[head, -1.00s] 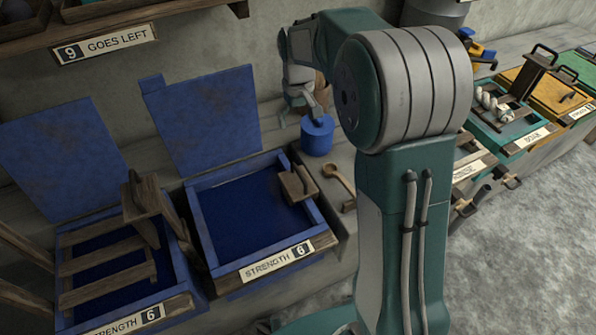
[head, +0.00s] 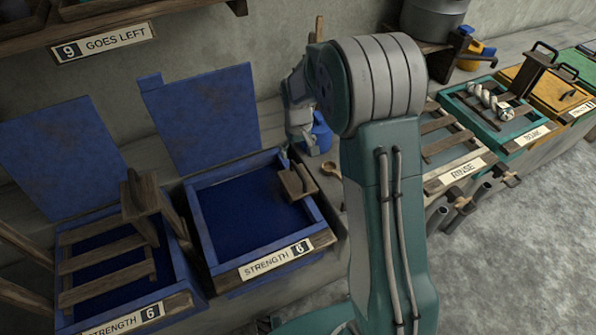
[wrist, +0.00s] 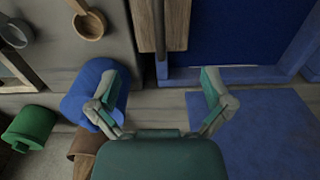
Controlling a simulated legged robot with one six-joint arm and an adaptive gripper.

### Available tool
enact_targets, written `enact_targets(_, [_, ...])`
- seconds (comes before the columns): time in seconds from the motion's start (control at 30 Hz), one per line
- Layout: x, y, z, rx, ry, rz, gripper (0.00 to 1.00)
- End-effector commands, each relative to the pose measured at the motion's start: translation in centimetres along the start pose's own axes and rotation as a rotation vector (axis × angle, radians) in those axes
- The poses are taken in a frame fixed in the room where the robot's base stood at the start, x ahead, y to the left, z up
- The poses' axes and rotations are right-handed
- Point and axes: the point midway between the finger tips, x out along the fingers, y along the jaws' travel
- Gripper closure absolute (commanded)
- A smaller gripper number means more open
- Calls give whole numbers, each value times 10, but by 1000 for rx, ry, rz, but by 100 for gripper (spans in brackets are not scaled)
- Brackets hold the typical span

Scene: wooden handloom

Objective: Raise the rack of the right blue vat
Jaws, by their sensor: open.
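The right blue vat (head: 207,232) is open and holds dark blue liquid. It also shows in the wrist view (wrist: 235,75). A wooden block with a handle (head: 297,182) stands at its right side, and in the wrist view this wooden piece (wrist: 174,25) lies ahead of my fingers. The rest of the rack is not visible; the liquid surface looks unbroken. My gripper (head: 287,152) is near the vat's back right corner, behind the wooden handle.
The left blue vat (head: 180,262) has a slatted wooden rack showing. Blue lids (head: 205,120) stand behind the vats. A blue pot (head: 322,133) is close to my gripper's right; a wooden ladle (head: 331,169) lies nearby. The rinse vat (head: 460,172) is further right.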

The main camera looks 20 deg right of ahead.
Motion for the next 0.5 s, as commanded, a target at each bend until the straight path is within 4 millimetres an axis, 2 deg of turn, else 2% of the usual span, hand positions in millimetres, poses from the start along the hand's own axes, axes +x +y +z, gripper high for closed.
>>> enact_targets(0.5, [63, 0, 1, 0, -4, -1, 0])
